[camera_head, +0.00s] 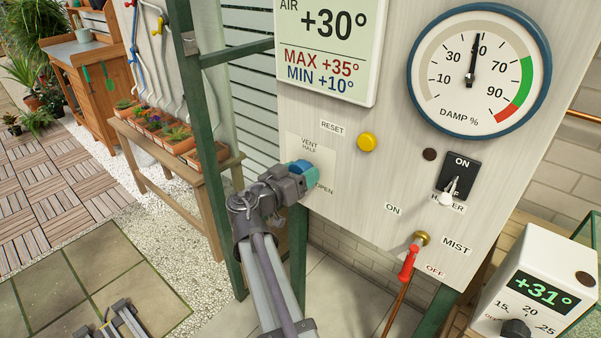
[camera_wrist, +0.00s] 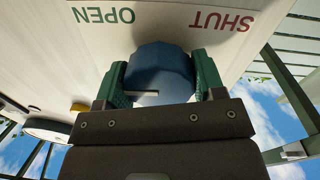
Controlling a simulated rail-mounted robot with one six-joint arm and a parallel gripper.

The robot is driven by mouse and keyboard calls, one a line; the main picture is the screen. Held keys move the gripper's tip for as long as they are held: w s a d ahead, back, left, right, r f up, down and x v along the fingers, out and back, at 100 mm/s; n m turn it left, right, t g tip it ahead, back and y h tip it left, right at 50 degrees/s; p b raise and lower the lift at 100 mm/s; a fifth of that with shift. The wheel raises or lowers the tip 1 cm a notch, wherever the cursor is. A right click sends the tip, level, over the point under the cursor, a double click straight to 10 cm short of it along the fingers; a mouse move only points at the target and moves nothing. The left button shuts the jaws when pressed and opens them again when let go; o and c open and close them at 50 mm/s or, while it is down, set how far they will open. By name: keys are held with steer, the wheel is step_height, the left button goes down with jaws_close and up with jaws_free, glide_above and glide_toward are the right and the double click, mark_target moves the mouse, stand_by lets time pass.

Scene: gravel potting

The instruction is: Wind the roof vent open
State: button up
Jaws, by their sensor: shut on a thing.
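The roof vent control is a round blue knob (camera_head: 301,168) on the pale panel, below the VENT and HALF lettering and above the OPEN label. My gripper (camera_head: 292,180) is shut on this knob. In the wrist view the blue knob (camera_wrist: 160,68) sits between the two green finger pads of my gripper (camera_wrist: 161,82). A short white mark on the knob lies near the left finger. The OPEN label (camera_wrist: 103,15) and the SHUT label (camera_wrist: 227,22) appear upside down there. The SHUT label is hidden in the head view.
The panel (camera_head: 330,225) also carries a yellow reset button (camera_head: 367,141), a heater switch (camera_head: 457,177), a red-handled mist lever (camera_head: 408,265) and a damp gauge (camera_head: 479,70). A thermostat box (camera_head: 535,285) stands at lower right. A green post (camera_head: 205,130) rises left of my gripper.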

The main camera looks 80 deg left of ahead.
steer(key=shift+m, duration=0.4)
steer(key=o, duration=0.9)
steer(key=v, duration=1.1)
steer(key=shift+w, duration=0.1)
